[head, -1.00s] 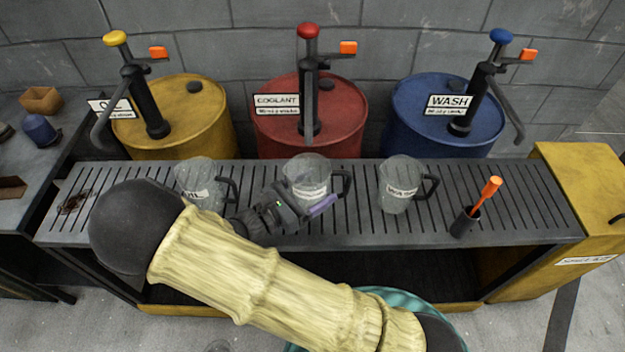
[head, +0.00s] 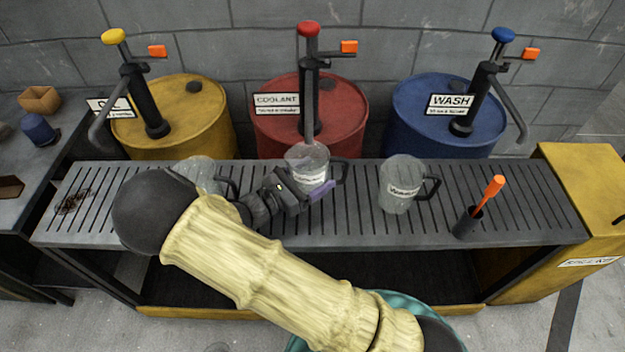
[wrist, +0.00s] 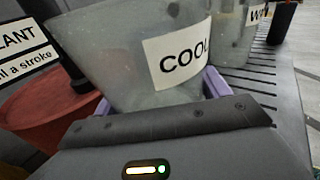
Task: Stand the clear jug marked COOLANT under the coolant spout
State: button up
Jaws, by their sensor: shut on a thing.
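The clear jug marked COOLANT (head: 305,158) is on or just above the slatted bench in the head view, in front of the red drum. Its label "COOL" shows large in the wrist view (wrist: 140,60). My gripper (head: 312,195) is shut on this jug, with purple fingers at its sides. The coolant spout (head: 310,125) hangs down from the red-topped pump, and its lower end overlaps the jug's rim. The jug looks upright. Whether its base touches the slats cannot be told.
A clear jug (head: 402,178) stands to the right and another (head: 196,172) to the left, partly behind my arm. A dark cup (head: 466,222) with an orange-handled tool is farther right. Yellow (head: 205,125) and blue (head: 425,125) drums flank the red drum (head: 345,120).

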jog(key=shift+f, duration=0.65)
jog(key=shift+f, duration=0.2)
jog(key=o, duration=1.1)
jog(key=shift+r, duration=0.25)
jog(key=v, duration=0.7)
jog(key=shift+s+a+f+p, duration=0.1)
jog(key=shift+s+a+p, duration=0.05)
jog(key=shift+p, duration=0.25)
